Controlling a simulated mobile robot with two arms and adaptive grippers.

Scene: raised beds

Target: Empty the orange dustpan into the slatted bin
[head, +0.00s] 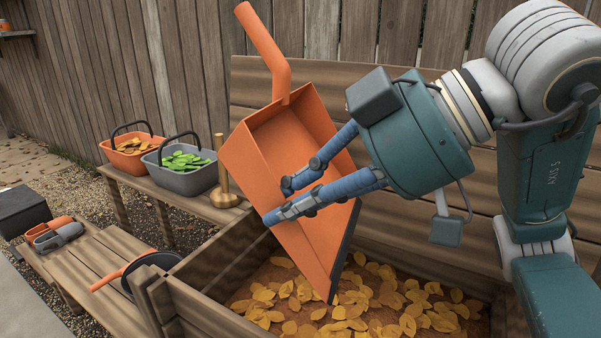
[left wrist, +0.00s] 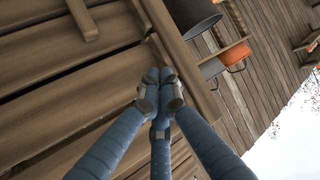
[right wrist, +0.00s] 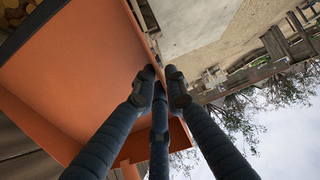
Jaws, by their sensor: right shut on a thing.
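The orange dustpan (head: 290,145) hangs steeply tilted, handle up, its dark lip pointing down over the slatted bin (head: 215,262). Its visible inside is bare. My right gripper (head: 277,203) is shut on the dustpan's side wall; the right wrist view shows the orange pan (right wrist: 80,75) at the fingertips. The bin is a wooden box with many yellow leaves (head: 350,305) on its floor; part of it is hidden behind the pan and arm. My left gripper (left wrist: 160,85) shows only in its wrist view, fingertips together and empty, with wooden planks behind them.
An orange basket (head: 132,150) of brown leaves and a grey basket (head: 186,172) of green leaves stand on a wooden bench at left, beside a brass-coloured stand (head: 225,190). A dark round pan (head: 152,270) and grey and orange items (head: 55,233) lie lower left. A plank fence closes the back.

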